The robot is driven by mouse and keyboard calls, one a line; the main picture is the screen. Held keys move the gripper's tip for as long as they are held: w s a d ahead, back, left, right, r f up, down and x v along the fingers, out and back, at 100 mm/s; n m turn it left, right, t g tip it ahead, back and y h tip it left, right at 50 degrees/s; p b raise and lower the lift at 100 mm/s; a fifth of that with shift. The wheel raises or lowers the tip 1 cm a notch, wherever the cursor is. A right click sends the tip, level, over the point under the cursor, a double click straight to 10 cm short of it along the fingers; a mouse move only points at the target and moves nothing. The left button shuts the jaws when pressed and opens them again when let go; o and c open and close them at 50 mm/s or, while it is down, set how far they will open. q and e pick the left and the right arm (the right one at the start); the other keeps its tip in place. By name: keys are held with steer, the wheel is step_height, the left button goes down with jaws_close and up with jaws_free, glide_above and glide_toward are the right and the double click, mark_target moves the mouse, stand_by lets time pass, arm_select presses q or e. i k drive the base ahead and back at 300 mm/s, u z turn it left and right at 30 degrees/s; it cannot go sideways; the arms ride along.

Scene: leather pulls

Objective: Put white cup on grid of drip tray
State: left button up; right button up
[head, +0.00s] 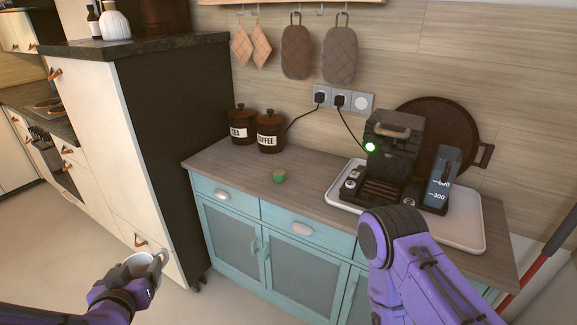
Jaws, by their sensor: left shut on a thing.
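A white cup (137,262) is in my left gripper (152,268), low at the left of the head view. The gripper is shut on it, and the hand hides part of the cup. The cup is held in front of the tall white cabinet, away from the counter. The dark coffee machine (393,140) stands on the right part of the counter with a green light on. Its drip tray with a dark grid (381,191) is at its front and looks empty. My right arm shows at the lower right, but its gripper is not in view.
The machine stands on a white tray (465,235), with a water tank (441,180) beside it. A small green object (279,175) lies on the wooden counter (235,172). Tea (242,125) and coffee (270,131) jars stand at the back left. A round dark tray leans behind the machine.

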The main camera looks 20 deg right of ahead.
mark_target(385, 190)
steer(key=z, duration=1.7)
